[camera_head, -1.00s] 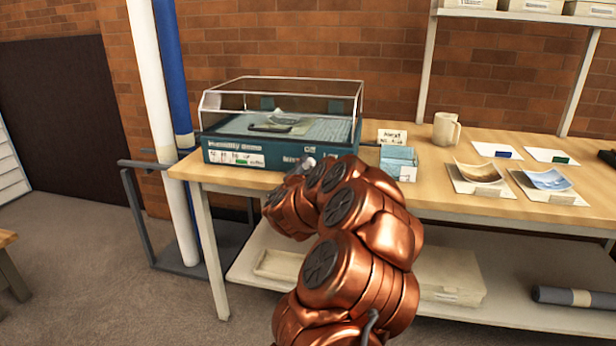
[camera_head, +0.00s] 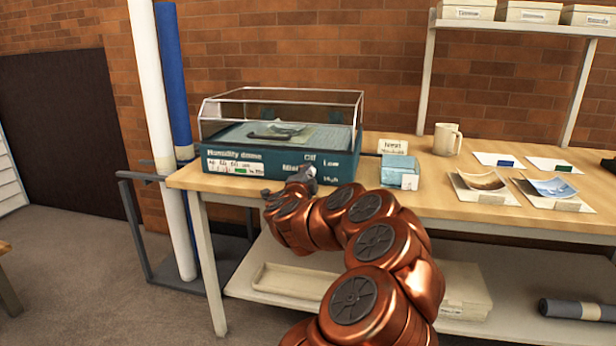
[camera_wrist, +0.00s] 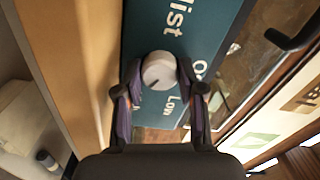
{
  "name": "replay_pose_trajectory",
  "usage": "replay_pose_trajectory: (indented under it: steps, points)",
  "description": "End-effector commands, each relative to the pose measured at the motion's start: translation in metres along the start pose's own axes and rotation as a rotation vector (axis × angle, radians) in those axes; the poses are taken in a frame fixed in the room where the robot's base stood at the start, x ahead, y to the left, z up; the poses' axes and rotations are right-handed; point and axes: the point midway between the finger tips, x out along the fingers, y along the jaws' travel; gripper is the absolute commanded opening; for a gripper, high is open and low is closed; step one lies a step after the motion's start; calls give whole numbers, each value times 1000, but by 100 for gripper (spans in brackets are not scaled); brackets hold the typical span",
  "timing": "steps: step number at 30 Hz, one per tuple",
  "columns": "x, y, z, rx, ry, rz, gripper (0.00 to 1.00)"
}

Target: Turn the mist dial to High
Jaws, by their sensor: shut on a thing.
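The humidity dome (camera_head: 240,158) stands at the left of the table, with a teal base under a clear cover. Its front panel is printed "Mist" with Off, Low and High in the head view. The mist dial (camera_wrist: 158,70) is a round pale knob in the wrist view, between my fingertips. My gripper (camera_wrist: 160,78) is shut on the dial, one finger on each side. In the head view my gripper (camera_head: 300,180) is at the panel and partly covers the dial.
A small sign (camera_head: 393,147), a blue box (camera_head: 399,172) and a mug (camera_head: 446,139) stand right of the dome. Trays with pictures (camera_head: 480,190) lie farther right. A white roll (camera_head: 158,130) and a blue roll stand left of the table.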

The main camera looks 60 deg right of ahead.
Motion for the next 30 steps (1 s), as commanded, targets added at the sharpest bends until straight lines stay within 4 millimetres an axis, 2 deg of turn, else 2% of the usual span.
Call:
replay_pose_trajectory:
  steps: [4, 5, 12, 23, 30]
  points:
    - [0, 0, 2, -2, -5, 0, 4]
    - [0, 0, 2, -2, -5, 0, 41]
    - [0, 0, 1, -2, -2, 0, 64]
    - [-2, 1, 0, -1, -1, 3, 64]
    - [-14, 1, 2, 0, -6, 4, 64]
